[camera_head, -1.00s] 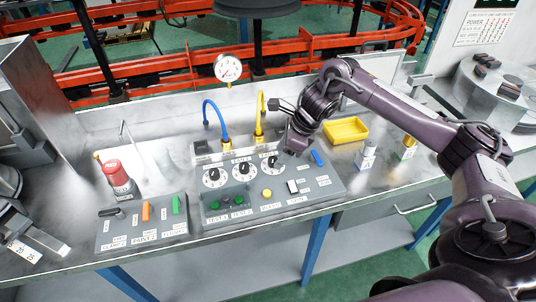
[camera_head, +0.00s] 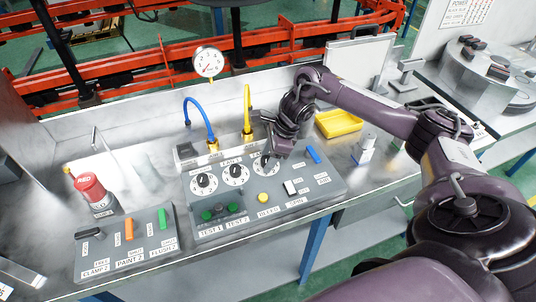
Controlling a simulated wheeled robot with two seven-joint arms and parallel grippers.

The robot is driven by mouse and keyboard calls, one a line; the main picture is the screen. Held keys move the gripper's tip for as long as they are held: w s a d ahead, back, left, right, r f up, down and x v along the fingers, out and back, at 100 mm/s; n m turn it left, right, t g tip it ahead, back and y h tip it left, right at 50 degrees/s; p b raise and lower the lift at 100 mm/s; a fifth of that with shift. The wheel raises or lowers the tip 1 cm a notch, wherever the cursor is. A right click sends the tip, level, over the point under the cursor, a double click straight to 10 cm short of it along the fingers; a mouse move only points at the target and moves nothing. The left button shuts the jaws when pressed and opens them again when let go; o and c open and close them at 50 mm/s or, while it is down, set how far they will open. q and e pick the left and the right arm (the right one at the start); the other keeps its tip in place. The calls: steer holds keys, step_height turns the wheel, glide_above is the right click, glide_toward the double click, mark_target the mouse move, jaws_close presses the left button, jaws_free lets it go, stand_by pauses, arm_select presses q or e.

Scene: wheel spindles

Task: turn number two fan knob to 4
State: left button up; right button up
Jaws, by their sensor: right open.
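A grey control panel (camera_head: 240,222) on the bench carries three white dials with black knobs in a row: the left knob (camera_head: 203,181), the middle knob (camera_head: 235,170) and the right knob (camera_head: 264,162). The dial labels are too small to read surely. My right gripper (camera_head: 270,150) is open above and beside the right knob, pointing down at it and partly covering its dial. I cannot tell whether it touches the knob. My left gripper is not in view.
Blue (camera_head: 198,115) and yellow (camera_head: 247,105) hoses and a gauge (camera_head: 209,62) stand behind. A red-topped cylinder (camera_head: 92,190), a second panel (camera_head: 125,250) and a yellow tray (camera_head: 339,123) are nearby.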

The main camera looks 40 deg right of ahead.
steer(key=c, duration=1)
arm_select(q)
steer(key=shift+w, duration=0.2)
arm_select(e)
steer(key=shift+o, duration=0.2)
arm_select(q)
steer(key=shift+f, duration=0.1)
arm_select(e)
steer(key=shift+f+m, duration=0.1)
steer(key=shift+m, duration=0.2)
steer(key=shift+m+t+b, duration=0.4)
steer(key=shift+m+b, duration=0.1)
steer(key=shift+m, duration=0.4)
steer(key=m+h, duration=0.1)
steer(key=m, duration=0.1)
steer(key=shift+s+a+m+t+b, duration=0.1)
steer(key=shift+m+t+b, duration=0.2)
steer(key=shift+t, duration=0.1)
steer(key=shift+m+t+h, duration=0.3)
steer(key=shift+m+h, duration=0.1)
steer(key=shift+m, duration=0.7)
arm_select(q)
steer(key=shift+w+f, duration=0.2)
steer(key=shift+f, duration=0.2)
arm_select(e)
steer(key=shift+a+m+h, duration=0.1)
steer(key=shift+m+h, duration=0.4)
steer(key=shift+m, duration=0.9)
